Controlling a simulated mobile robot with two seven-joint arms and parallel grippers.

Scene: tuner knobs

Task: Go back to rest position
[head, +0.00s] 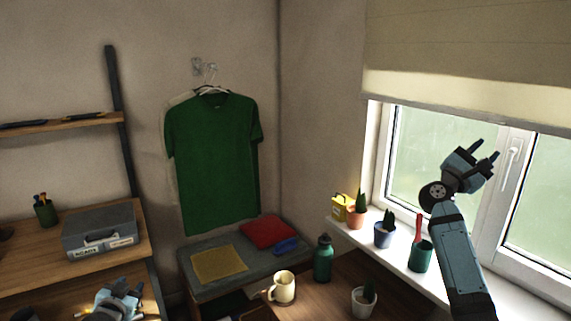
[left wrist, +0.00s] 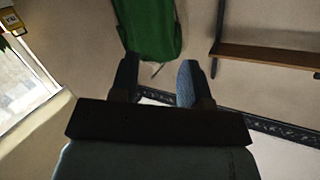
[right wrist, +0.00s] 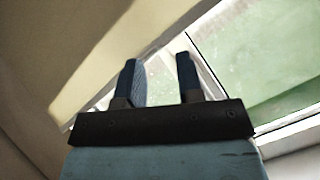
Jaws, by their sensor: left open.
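My left gripper (head: 122,300) is low at the bottom left of the head view, in front of the wooden desk. In the left wrist view its two fingers (left wrist: 158,82) stand apart with nothing between them, and the green shirt shows beyond. My right gripper (head: 481,160) is raised in front of the window at the right of the head view. In the right wrist view its fingers (right wrist: 160,80) are apart and empty, with the window behind them.
A green shirt (head: 215,160) hangs on the wall. A grey case (head: 98,231) stands on the left desk (head: 40,245). Potted plants (head: 384,234) line the windowsill. A mug (head: 284,287) and a green bottle (head: 323,260) stand on the lower table. A blind (head: 470,60) covers the window top.

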